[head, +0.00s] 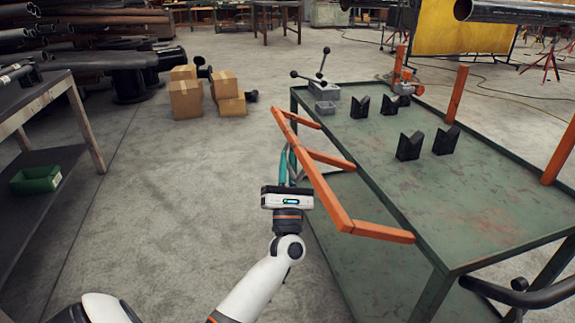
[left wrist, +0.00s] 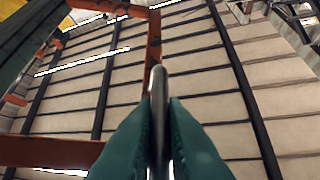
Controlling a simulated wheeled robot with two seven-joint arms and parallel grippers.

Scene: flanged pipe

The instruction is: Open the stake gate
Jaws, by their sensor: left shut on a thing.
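The stake gate (head: 318,182) is an orange frame on the left long side of the green cart (head: 470,215). Its long rail stands out to the left of the cart edge, and its short stakes reach back to that edge. It also shows in the left wrist view (left wrist: 154,40). My left gripper (head: 288,152) is at the outer side of the rail. In the left wrist view its teal fingers (left wrist: 160,112) are shut on a dark metal bar, apparently the gate's handle. My right gripper is out of view.
Black V-blocks (head: 409,146) and a grey vise-like tool (head: 323,90) stand on the cart. Orange posts (head: 457,94) rise at its far side. A bench (head: 40,105) is at left, cardboard boxes (head: 186,98) behind. The floor between is clear.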

